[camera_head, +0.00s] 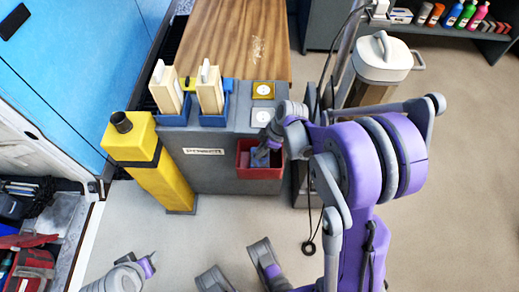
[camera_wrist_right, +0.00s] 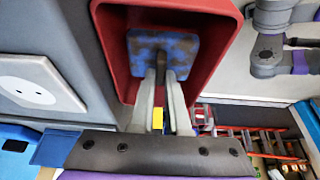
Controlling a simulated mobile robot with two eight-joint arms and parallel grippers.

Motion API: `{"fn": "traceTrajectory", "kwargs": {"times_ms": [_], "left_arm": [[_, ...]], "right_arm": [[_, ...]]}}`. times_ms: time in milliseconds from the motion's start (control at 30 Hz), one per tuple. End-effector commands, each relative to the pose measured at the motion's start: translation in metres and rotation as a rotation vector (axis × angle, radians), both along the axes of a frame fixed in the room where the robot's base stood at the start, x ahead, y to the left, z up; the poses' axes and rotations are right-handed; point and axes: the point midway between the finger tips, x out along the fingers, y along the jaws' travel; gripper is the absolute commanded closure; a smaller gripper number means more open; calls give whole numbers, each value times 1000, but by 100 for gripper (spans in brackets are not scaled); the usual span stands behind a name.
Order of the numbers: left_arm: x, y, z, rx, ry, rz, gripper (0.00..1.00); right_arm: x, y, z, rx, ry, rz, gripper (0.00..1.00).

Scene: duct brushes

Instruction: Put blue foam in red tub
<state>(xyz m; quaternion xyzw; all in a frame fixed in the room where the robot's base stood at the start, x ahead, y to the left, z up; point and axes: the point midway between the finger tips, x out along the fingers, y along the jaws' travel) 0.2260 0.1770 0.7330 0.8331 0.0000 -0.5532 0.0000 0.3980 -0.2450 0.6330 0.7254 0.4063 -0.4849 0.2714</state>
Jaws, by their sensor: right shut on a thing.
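The blue foam (camera_wrist_right: 178,46) is a mottled blue block inside the red tub. In the wrist view my right gripper (camera_wrist_right: 164,72) reaches over the tub's rim, shut on the foam with its fingertips close together. The red tub (camera_head: 262,173) hangs on the front of the grey cabinet; the foam (camera_head: 257,160) shows small in it, partly hidden by my right gripper (camera_head: 264,152). In the wrist view the tub's red wall (camera_wrist_right: 222,50) surrounds the foam. Whether the foam touches the tub floor is unclear. My left gripper (camera_head: 149,264) is small at bottom left, its jaws unclear.
A lidded bin (camera_head: 380,62) stands behind my right arm.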

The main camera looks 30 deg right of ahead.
Motion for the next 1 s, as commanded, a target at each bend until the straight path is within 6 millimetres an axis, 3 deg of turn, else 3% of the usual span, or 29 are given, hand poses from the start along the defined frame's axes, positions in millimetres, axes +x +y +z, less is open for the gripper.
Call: {"fn": "traceTrajectory", "kwargs": {"times_ms": [400,433,600,1000], "left_arm": [[0,0,0,0,0,0,50],[0,0,0,0,0,0,50],[0,0,0,0,0,0,50],[0,0,3,0,-1,0,50]], "right_arm": [[0,0,0,0,0,0,100],[0,0,0,0,0,0,84],[0,0,0,0,0,0,54],[-2,-2,7,0,0,-1,51]]}}
